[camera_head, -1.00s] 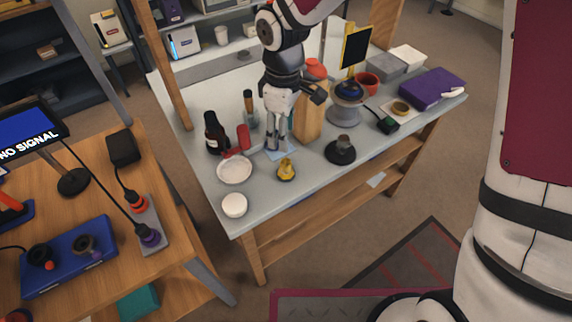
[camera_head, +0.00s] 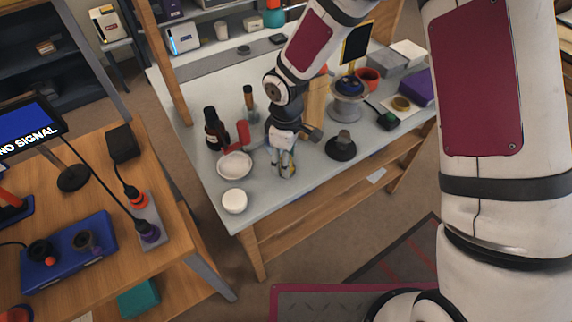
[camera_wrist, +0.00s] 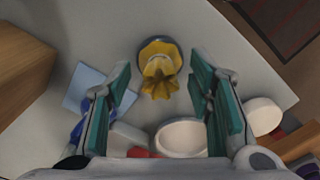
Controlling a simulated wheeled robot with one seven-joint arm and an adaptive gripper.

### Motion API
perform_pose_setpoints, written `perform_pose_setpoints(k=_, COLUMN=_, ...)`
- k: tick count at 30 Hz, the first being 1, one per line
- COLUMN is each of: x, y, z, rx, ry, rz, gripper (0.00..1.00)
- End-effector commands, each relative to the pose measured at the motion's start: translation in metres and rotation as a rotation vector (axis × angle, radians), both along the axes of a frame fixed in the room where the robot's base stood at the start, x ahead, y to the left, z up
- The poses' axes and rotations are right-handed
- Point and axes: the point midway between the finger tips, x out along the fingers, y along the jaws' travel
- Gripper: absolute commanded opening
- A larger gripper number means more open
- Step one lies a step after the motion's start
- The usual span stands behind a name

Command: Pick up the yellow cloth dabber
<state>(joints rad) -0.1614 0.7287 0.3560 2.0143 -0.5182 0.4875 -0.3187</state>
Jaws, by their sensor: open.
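The yellow cloth dabber (camera_wrist: 160,72) stands on the grey table in the wrist view, a ruffled yellow top over a darker round base. It sits between and just beyond the two green-padded fingers of my gripper (camera_wrist: 162,105), which are apart and empty. In the head view my gripper (camera_head: 284,170) points down at the table's front part, over the dabber. There the dabber is mostly hidden by the fingers, with only a little yellow showing. I cannot tell whether the fingers touch it.
A white dish (camera_head: 235,166) and a round white lid (camera_head: 234,201) lie to the left. A dark round piece with a knob (camera_head: 341,148) stands to the right. A dark bottle (camera_head: 214,130) and a red cylinder (camera_head: 243,135) stand behind. A blue sheet (camera_wrist: 88,88) lies close by.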

Motion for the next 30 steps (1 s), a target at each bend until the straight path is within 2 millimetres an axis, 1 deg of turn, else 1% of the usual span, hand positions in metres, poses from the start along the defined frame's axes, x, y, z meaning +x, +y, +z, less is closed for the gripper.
perform_pose_setpoints(k=6, x=0.000, y=0.000, z=0.000, rx=0.001, ry=-0.001, rz=0.000, gripper=0.48)
perform_pose_setpoints(k=8, x=0.000, y=0.000, z=0.000, rx=0.001, ry=-0.001, rz=0.000, gripper=0.34)
perform_pose_setpoints(k=9, x=0.000, y=0.000, z=0.000, rx=0.001, ry=-0.001, rz=0.000, gripper=0.25)
perform_pose_setpoints(k=12, x=0.000, y=0.000, z=0.000, rx=0.001, ry=-0.001, rz=0.000, gripper=0.05)
perform_pose_setpoints(k=14, x=0.000, y=0.000, z=0.000, rx=0.001, ry=-0.001, rz=0.000, gripper=0.05)
perform_pose_setpoints(k=15, x=0.000, y=0.000, z=0.000, rx=0.001, ry=-0.001, rz=0.000, gripper=0.01)
perform_pose_setpoints(k=23, x=0.000, y=0.000, z=0.001, rx=0.001, ry=-0.001, rz=0.000, gripper=0.01)
perform_pose_setpoints(k=26, x=0.001, y=0.000, z=0.005, rx=0.001, ry=-0.003, rz=0.000, gripper=0.01)
perform_pose_setpoints(k=30, x=0.001, y=0.000, z=0.018, rx=0.001, ry=-0.004, rz=-0.001, gripper=0.01)
